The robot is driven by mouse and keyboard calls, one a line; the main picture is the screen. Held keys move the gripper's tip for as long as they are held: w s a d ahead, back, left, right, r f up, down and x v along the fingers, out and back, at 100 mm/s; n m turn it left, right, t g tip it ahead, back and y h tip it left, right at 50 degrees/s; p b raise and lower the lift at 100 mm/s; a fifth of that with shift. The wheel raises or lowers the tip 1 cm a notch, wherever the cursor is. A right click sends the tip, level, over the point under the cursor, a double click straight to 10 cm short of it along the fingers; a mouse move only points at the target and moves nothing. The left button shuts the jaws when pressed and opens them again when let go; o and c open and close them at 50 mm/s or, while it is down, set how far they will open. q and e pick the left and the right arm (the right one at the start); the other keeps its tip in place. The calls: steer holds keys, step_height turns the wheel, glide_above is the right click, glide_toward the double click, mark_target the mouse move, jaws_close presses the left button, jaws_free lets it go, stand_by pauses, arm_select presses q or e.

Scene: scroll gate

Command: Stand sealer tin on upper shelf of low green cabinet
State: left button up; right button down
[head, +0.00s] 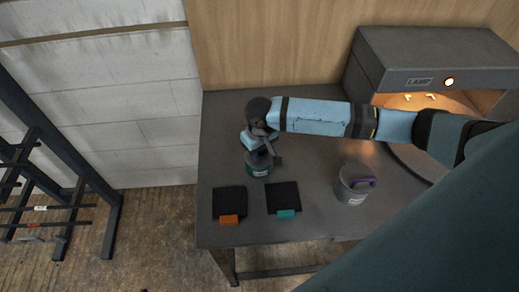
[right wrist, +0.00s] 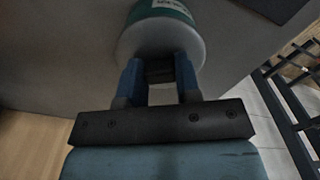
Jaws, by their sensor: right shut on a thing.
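The tin (head: 259,166), grey with a dark green label band, is at the left part of the grey table in the head view. It also shows at the top of the right wrist view (right wrist: 158,42), where its label text is too small to read. My left gripper is not in view. No low green cabinet can be made out.
The grey table (head: 305,222) holds a black pad with an orange tag (head: 229,220), another with a teal tag (head: 286,213), and a grey pot with a purple handle (head: 352,190). A lit lamp box (head: 415,62) stands at back right. A dark rack (head: 60,160) stands left.

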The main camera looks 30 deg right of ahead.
steer(key=shift+f, duration=0.1)
steer(key=c, duration=0.8)
jaws_free()
